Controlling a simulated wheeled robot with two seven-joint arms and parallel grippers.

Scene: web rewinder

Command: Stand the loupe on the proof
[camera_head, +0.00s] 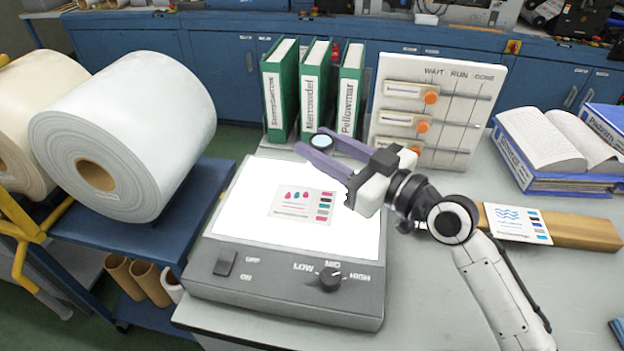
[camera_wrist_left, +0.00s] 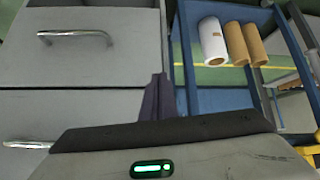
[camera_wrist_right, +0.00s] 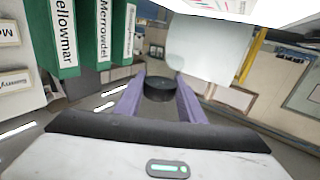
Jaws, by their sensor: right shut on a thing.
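The loupe (camera_head: 321,141), a short dark cylinder with a pale lens, is between the purple fingertips of my right gripper (camera_head: 324,147). It also shows between those fingers in the right wrist view (camera_wrist_right: 159,88). The proof (camera_head: 302,206), a printed sheet with coloured drops and swatches, lies on the lit light table (camera_head: 285,285). In the head view the loupe appears beyond the proof, near the light table's back edge; its exact height is unclear. My left gripper (camera_wrist_left: 158,98) shows only in its wrist view, fingers together and empty, away from the loupe.
Green binders (camera_head: 312,90) and a slider board (camera_head: 435,110) stand behind the light table. A second printed card (camera_head: 518,222) lies on a wooden bar (camera_head: 580,232) at right. An open book (camera_head: 545,145) is back right.

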